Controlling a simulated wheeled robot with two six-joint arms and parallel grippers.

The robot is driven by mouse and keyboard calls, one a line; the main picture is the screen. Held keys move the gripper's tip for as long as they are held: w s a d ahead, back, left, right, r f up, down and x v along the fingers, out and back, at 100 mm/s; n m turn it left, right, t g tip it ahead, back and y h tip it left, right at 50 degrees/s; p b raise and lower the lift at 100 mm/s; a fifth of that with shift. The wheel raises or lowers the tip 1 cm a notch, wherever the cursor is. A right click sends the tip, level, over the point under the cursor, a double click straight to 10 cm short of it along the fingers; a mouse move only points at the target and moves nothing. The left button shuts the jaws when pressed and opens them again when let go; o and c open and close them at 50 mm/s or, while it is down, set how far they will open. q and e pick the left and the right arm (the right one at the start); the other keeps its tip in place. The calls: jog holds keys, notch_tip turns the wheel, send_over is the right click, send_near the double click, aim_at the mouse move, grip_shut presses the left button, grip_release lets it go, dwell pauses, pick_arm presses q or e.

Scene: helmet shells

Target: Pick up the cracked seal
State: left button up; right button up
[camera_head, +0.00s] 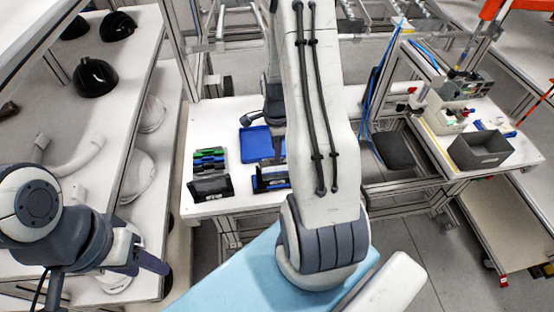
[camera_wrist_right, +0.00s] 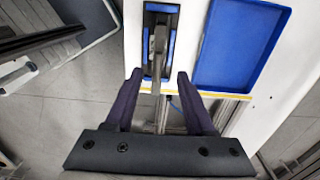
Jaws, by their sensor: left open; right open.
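I cannot pick out a cracked seal for certain. In the right wrist view, a black holder with blue inserts (camera_wrist_right: 148,65) lies at the table edge, with a narrow grey piece (camera_wrist_right: 159,42) along its middle. The holder also shows in the head view (camera_head: 268,180), partly behind my right arm. My right gripper (camera_wrist_right: 160,75) is open, its fingertips spread either side of the holder's near end, with nothing seen clasped. In the head view my right arm hides it. My left gripper (camera_head: 150,263) is open at the lower left, away from the holder.
A blue tray (camera_wrist_right: 243,45) lies beside the holder. A black holder (camera_head: 210,187) and several coloured strips (camera_head: 209,160) are at the table's left. Helmet shells (camera_head: 95,77) stand on the left shelf. A grey bin (camera_head: 482,150) sits on the right bench.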

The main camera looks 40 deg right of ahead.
notch_tip(320, 180, down, 4)
jog(key=shift+s+a+p, duration=0.1)
jog(key=shift+s+p, duration=0.05)
jog(key=shift+p, duration=0.45)
grip_shut()
jog(key=shift+r, duration=0.15)
